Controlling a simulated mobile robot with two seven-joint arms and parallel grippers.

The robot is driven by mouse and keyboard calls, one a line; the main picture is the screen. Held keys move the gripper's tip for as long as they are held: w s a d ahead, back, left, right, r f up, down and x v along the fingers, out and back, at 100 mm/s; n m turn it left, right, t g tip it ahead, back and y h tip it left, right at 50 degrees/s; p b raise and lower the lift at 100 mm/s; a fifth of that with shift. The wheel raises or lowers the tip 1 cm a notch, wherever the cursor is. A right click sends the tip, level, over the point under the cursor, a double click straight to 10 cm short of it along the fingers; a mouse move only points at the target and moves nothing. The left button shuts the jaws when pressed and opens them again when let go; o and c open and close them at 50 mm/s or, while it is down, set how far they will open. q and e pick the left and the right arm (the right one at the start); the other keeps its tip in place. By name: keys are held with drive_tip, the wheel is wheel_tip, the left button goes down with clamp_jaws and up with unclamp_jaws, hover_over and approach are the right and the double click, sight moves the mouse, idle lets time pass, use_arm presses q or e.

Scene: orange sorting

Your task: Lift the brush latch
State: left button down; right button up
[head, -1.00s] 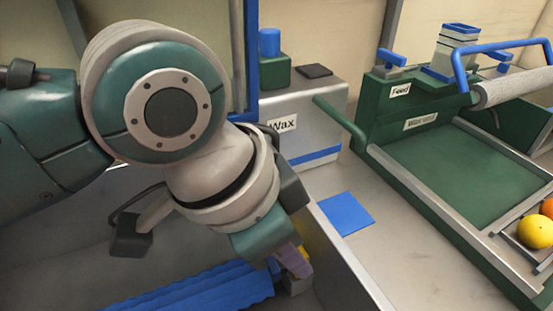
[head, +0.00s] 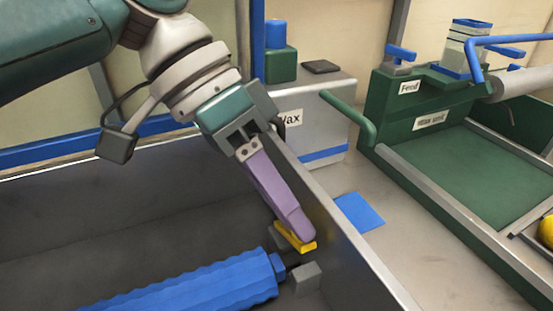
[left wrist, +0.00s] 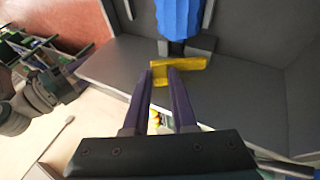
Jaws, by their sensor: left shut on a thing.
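My left gripper (head: 294,226) reaches down into the grey bin with its long purple fingers. They are shut on the yellow brush latch (head: 302,245), a small bar at the end of the blue brush (head: 205,288). In the left wrist view the fingertips (left wrist: 162,73) close on the latch's near part, and its bar (left wrist: 185,64) lies across in front of the brush (left wrist: 178,18). A grey block (head: 304,278) sits just below the latch. In the left wrist view, parts that look like my right arm show at the left; its jaws are unclear.
The bin's right wall (head: 345,245) stands close beside the gripper. The bin's dark floor is bare left of the fingers.

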use_arm(q)
drive_tip(key=c, duration=0.7)
unclamp_jaws()
